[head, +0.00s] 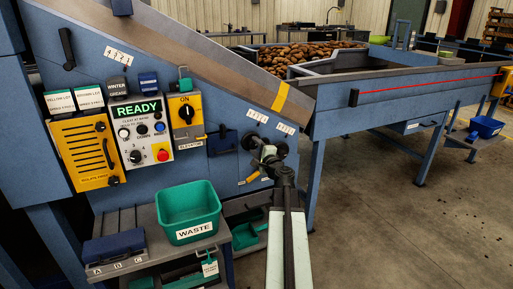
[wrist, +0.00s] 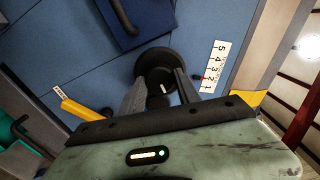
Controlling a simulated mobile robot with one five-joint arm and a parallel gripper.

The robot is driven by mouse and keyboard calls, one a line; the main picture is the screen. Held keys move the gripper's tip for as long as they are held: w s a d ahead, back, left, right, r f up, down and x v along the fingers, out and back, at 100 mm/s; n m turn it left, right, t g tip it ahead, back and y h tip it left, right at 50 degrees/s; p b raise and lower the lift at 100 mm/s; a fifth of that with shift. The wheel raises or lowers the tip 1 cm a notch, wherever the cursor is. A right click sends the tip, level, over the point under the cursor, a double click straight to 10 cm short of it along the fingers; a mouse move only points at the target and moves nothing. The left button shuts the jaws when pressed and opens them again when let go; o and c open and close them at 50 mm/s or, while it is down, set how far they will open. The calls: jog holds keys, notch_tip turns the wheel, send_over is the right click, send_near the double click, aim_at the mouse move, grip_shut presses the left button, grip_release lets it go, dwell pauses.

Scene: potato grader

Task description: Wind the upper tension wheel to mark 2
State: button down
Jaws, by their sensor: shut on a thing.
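The upper tension wheel (wrist: 152,62) is a round black wheel on the blue machine panel. In the head view it shows as the left, higher black wheel (head: 249,139). My gripper (wrist: 160,92) is shut on it, with one finger on each side, and covers part of it. In the head view my gripper (head: 268,155) reaches the panel and partly hides the wheels. A white scale (wrist: 213,67) numbered 5 to 1 stands beside the wheel. A small red mark at its edge seems to be near 2, but it is too small to read surely.
A second black wheel (head: 281,149) sits close on the right. A dark blue flap with a handle (wrist: 135,18) and a yellow handle (wrist: 85,108) are near the gripper. A green WASTE bin (head: 188,211) stands below left.

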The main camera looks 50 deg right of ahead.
jog(key=shift+s, duration=0.1)
dwell(0.3)
jog(key=c, duration=0.9)
grip_release()
jog(key=shift+o, duration=0.2)
